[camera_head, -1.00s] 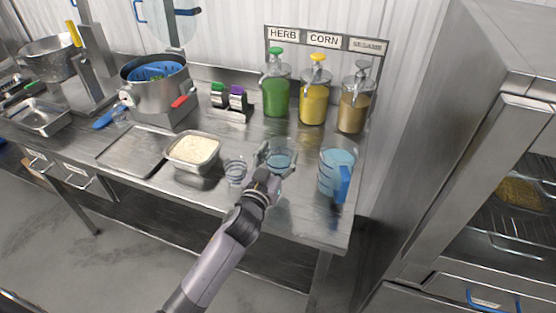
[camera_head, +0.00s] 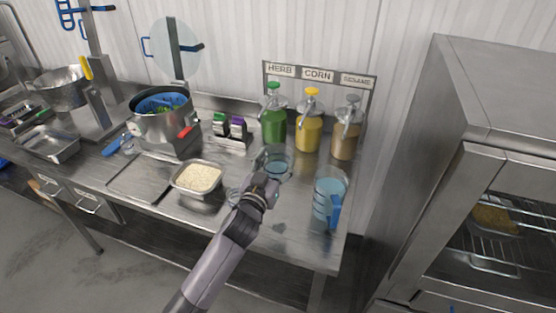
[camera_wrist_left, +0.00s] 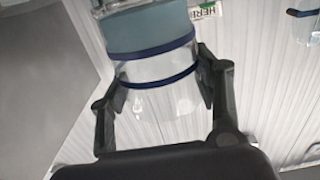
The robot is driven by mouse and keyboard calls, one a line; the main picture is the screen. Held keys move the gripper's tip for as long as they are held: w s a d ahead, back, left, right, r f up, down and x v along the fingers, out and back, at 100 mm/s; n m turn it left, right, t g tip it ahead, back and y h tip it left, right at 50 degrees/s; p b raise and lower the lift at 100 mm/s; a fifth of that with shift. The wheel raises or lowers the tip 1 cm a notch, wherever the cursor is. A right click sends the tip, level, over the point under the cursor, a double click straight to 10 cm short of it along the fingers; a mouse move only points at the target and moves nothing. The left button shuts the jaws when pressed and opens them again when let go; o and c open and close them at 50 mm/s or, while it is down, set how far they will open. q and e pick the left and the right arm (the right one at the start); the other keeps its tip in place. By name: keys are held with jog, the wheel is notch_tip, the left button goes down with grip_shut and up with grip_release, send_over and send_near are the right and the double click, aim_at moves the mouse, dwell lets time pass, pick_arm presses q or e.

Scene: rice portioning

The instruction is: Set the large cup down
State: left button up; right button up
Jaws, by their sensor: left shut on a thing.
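The large cup (camera_head: 280,165) is clear with bluish contents, standing out in front of the dispensers in the head view. My left gripper (camera_head: 268,172) is shut on it from the front. In the left wrist view the cup (camera_wrist_left: 158,70) shows two dark blue bands, and the fingers of my left gripper (camera_wrist_left: 160,98) press on both its sides. Whether its base touches the table cannot be told. A smaller clear cup (camera_head: 234,194) stands left of my gripper, partly hidden by the arm. My right gripper is out of view.
A blue-tinted pitcher (camera_head: 328,198) stands right on the steel table (camera_head: 295,240). A rice pan (camera_head: 183,190) is at left. Herb (camera_head: 273,125), corn (camera_head: 308,133) and sesame (camera_head: 346,138) dispensers stand behind the cup. Bare table lies between cup and pitcher.

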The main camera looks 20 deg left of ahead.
pick_arm(q)
jog(key=shift+r, duration=0.3)
jog(key=s+f+b, duration=0.4)
jog(key=s, duration=0.4)
jog(key=s+f+b, duration=0.3)
jog(key=s+b, duration=0.1)
jog(key=s, duration=0.5)
jog(key=s+f+b, duration=0.4)
jog(key=s, duration=0.5)
jog(key=shift+s+f+y+b, duration=0.25)
jog(key=shift+f+y+b, duration=0.05)
jog(key=shift+b, duration=0.05)
